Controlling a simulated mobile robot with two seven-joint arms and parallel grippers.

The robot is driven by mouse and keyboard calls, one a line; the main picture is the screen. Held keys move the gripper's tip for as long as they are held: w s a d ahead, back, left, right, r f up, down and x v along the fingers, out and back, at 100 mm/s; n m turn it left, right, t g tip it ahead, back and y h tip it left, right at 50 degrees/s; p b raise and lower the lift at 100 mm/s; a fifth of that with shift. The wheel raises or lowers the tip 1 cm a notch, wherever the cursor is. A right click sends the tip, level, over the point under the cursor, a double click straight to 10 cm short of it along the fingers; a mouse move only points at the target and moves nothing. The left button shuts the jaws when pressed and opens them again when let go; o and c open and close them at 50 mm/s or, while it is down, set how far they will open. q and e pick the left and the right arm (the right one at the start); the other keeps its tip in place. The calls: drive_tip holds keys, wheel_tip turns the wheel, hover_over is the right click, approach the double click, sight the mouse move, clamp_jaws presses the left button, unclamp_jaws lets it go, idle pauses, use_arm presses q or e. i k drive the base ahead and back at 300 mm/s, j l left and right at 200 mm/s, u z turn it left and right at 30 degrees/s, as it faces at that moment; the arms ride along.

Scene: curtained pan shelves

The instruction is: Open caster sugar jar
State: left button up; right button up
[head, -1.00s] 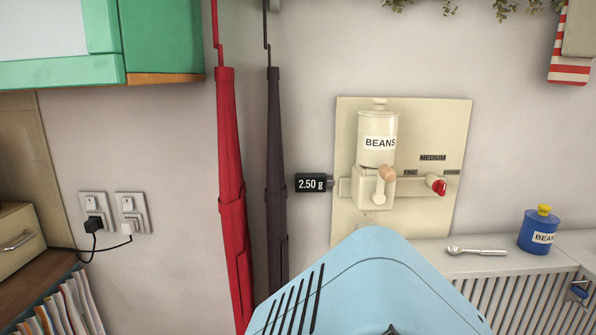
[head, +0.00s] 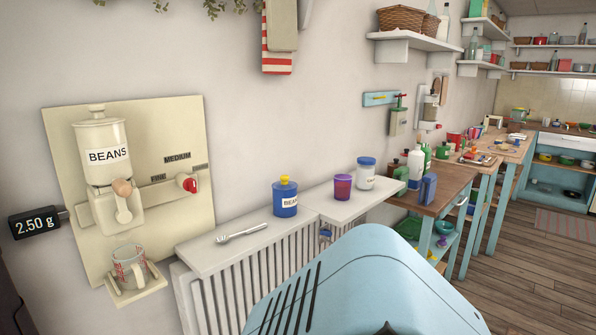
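No jar with a readable caster sugar label shows in the head view. A pale jar with a blue lid (head: 366,173) stands on the shelf above the radiator, its lid on; its label is too small to read. Neither of my grippers is in view.
A purple cup (head: 342,187) stands between the jars, and a metal scoop (head: 242,233) lies at the near end. A wall grinder (head: 107,165) with a measuring cup (head: 130,267) below is at left. Wooden-topped tables (head: 440,190) line the wall; floor (head: 540,255) is clear at right.

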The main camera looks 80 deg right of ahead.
sight(365, 174)
drive_tip(key=z, duration=3.05)
drive_tip(key=i+l+u, duration=0.3)
drive_tip(key=i+l, duration=0.35)
drive_tip(key=i, duration=0.3)
drive_tip(key=i+l+u, duration=0.3)
drive_tip(key=i+l, duration=0.55)
drive_tip(key=i, duration=0.05)
